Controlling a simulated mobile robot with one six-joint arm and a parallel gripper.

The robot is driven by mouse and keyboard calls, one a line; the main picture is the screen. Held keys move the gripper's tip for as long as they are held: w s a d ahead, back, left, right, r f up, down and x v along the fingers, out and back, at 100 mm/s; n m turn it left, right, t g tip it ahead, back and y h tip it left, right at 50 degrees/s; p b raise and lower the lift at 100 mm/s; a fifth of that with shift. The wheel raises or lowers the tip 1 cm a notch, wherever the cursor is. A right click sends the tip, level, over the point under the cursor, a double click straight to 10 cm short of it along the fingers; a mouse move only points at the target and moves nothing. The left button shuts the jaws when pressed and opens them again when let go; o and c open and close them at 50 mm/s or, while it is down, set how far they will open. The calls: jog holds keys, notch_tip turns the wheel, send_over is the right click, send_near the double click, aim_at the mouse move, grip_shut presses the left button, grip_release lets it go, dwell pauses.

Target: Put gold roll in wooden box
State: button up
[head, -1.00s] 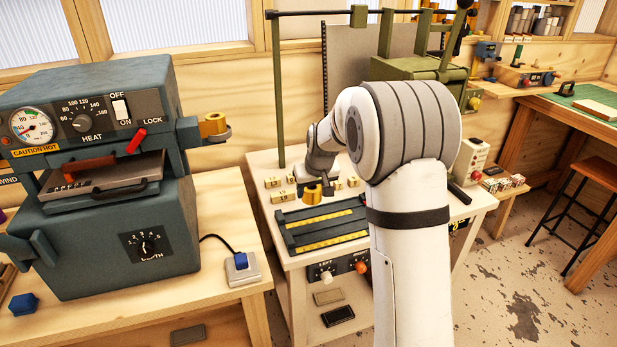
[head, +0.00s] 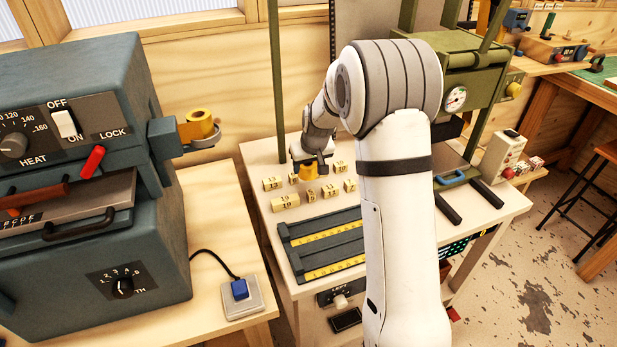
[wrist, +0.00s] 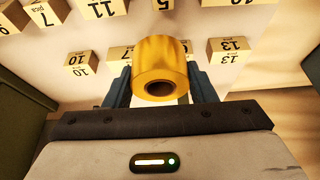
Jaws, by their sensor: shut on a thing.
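A gold roll (wrist: 160,60) with a dark hole in its end sits between the two dark fingers of my gripper (wrist: 162,88) in the wrist view. My gripper is shut on it. In the head view, the gold roll (head: 308,173) hangs below my gripper (head: 309,163), over the back of the white table (head: 262,155) among small numbered wooden blocks. Another gold roll (head: 199,124) sits on a bracket at the right side of the blue-grey heat machine. I cannot make out a wooden box in either view.
The numbered blocks (head: 286,202) stand close below my gripper. A dark rack (head: 325,243) with yellow scales lies in front of them. The heat machine (head: 85,220) stands at left, and a green press (head: 462,85) with a gauge stands behind my arm.

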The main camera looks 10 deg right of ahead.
aim_at(306, 180)
jog(key=shift+a+f, duration=0.2)
jog(key=shift+f, duration=0.55)
jog(key=shift+s+a+f, duration=0.1)
jog(key=shift+s+f, duration=0.1)
jog(key=shift+f, duration=0.75)
jog(key=shift+s+f, duration=0.15)
jog(key=shift+f, duration=0.75)
grip_shut()
jog(key=o, duration=0.6)
grip_release()
jog(key=o, duration=0.4)
jog(key=shift+w+f, duration=0.2)
jog(key=shift+w, duration=0.1)
jog(key=shift+c, duration=0.2)
jog(key=shift+o, duration=0.7)
jog(key=shift+s+r, duration=0.1)
jog(key=shift+r, duration=0.15)
